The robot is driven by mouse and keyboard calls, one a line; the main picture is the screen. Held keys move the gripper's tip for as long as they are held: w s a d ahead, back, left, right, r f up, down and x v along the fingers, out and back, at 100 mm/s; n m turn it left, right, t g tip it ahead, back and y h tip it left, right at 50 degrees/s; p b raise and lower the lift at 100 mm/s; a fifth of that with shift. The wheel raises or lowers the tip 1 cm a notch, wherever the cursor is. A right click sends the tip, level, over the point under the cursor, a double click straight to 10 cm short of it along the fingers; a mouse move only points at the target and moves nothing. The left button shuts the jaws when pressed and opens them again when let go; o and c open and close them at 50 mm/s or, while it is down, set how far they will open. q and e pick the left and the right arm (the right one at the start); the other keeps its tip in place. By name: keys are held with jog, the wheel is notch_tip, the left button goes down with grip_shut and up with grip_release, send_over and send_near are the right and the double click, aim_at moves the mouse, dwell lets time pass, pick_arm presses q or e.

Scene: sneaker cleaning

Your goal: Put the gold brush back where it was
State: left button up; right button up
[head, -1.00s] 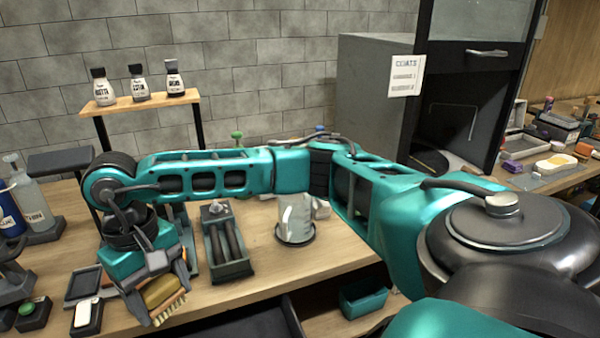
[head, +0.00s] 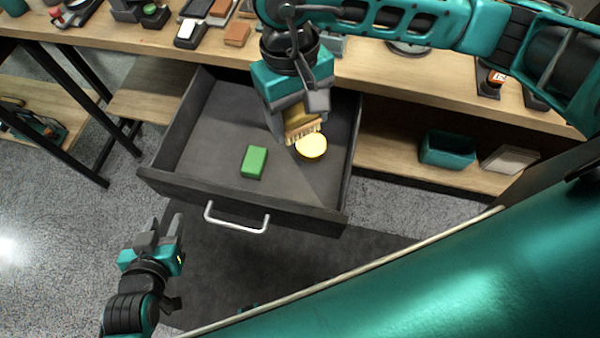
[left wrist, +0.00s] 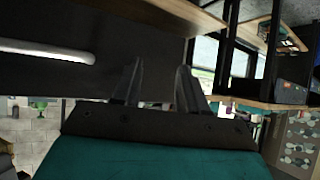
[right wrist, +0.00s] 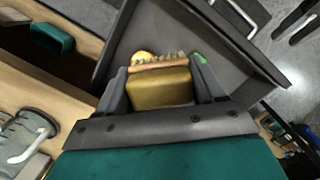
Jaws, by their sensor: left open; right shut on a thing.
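The gold brush (head: 301,118) has a gold back and pale bristles. My right gripper (head: 296,122) is shut on it and holds it over the right part of the open dark drawer (head: 215,115). In the right wrist view the brush (right wrist: 160,90) sits between the two fingers, bristles toward the drawer. I cannot tell how far it is above the drawer floor. A green block (head: 254,162) and a round yellow thing (head: 311,145) lie in the drawer, the yellow one close beside the brush. My left gripper (head: 160,232) is open and empty, in front of the drawer at lower left.
The drawer's front carries a silver handle (head: 237,218). The wooden bench top (head: 425,87) runs behind, with trays and small items on it. A teal bin (head: 447,149) stands on the lower shelf at right. The drawer's left half is clear.

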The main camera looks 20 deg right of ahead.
jog(key=s+a+f, duration=0.1)
jog(key=s+f, duration=0.1)
send_over(297, 193)
notch_tip(297, 193, down, 14)
jog(key=shift+w+r, duration=0.1)
jog(key=shift+r, duration=0.1)
notch_tip(297, 193, down, 5)
jog(key=shift+f+b, duration=0.1)
jog(key=shift+b, duration=0.25)
jog(key=shift+w, duration=0.1)
jog(key=shift+f, duration=0.15)
jog(key=o, duration=0.5)
jog(key=shift+o, duration=0.8)
